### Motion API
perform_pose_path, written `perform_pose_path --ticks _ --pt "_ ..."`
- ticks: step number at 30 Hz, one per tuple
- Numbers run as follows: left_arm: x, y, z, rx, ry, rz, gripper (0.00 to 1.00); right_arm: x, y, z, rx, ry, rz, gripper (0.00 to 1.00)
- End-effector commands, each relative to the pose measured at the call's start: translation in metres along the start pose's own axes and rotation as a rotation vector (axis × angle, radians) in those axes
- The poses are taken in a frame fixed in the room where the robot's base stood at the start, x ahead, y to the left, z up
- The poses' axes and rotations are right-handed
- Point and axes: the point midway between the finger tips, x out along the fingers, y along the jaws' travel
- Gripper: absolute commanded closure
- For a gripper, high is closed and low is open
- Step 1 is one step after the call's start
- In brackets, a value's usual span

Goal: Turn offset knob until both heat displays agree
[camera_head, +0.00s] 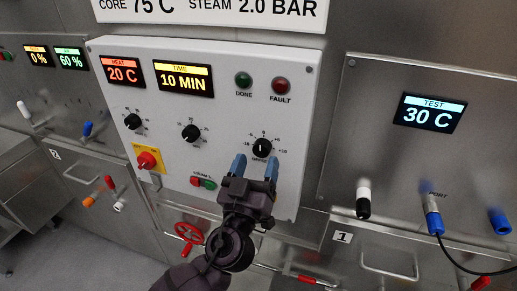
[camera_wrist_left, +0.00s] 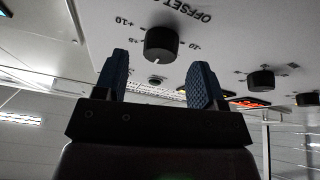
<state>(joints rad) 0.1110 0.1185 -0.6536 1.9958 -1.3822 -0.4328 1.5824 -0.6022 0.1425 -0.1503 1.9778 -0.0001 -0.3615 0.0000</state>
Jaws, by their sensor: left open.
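The black offset knob (camera_head: 262,148) sits low on the right of the white control panel (camera_head: 215,120), its white pointer near the 0 mark. In the left wrist view the same knob (camera_wrist_left: 160,44) appears upside down beyond the fingertips. The red HEAT display (camera_head: 122,71) reads 20 C. The TEST display (camera_head: 429,113) on the steel panel at right reads 30 C. My left gripper (camera_head: 254,167) is open just below the offset knob, with its blue fingers spread and nothing between them. My right gripper is out of view.
Two other black knobs, the left one (camera_head: 133,121) and the middle one (camera_head: 191,133), stand left on the panel. A red knob (camera_head: 147,160) on a yellow plate and a red-green switch (camera_head: 203,182) are lower. Green (camera_head: 243,79) and red (camera_head: 281,84) lamps are above.

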Motion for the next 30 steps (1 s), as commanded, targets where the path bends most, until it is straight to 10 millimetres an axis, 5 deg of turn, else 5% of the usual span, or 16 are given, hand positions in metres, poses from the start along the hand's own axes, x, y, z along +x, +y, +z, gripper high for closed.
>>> perform_pose_path --ticks 6,16,26,30 --pt "0.018 0.0 0.0 0.0 -0.001 -0.001 0.36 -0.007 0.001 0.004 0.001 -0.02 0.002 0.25" --pt "0.021 0.0 0.001 0.0 -0.001 -0.001 0.36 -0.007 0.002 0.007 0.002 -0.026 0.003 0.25" --pt "0.02 0.0 0.001 0.001 -0.001 -0.001 0.85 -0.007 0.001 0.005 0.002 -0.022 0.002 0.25" --pt "0.02 0.0 0.001 0.005 -0.001 0.001 0.85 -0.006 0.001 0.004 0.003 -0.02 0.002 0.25"
